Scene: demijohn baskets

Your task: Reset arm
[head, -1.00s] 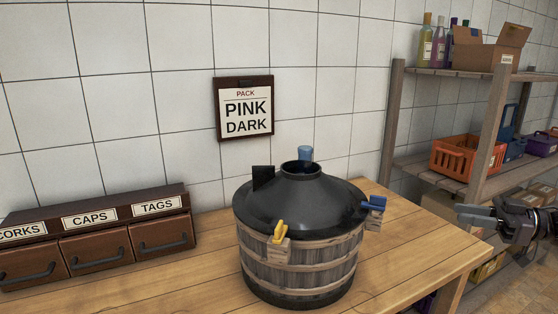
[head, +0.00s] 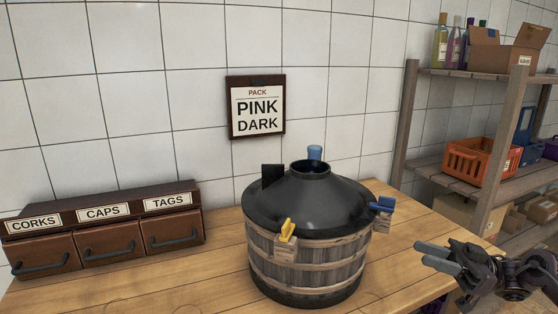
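My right gripper (head: 438,257) is at the lower right in the head view, beyond the table's right part and apart from the basket. Its two grey fingers are spread and nothing is between them. My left gripper is not in view. The demijohn basket (head: 300,268) stands upright on the wooden table (head: 205,280). It has a black domed top (head: 310,205) with an open neck, and a yellow clip (head: 288,230) and blue clips (head: 383,204) on it.
A drawer unit (head: 107,233) labelled CORKS, CAPS and TAGS stands at the left, its drawers shut. A sign (head: 257,108) on the wall reads PACK PINK DARK. A shelf (head: 460,175) at the right holds an orange crate (head: 478,160), bottles and a cardboard box (head: 505,48).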

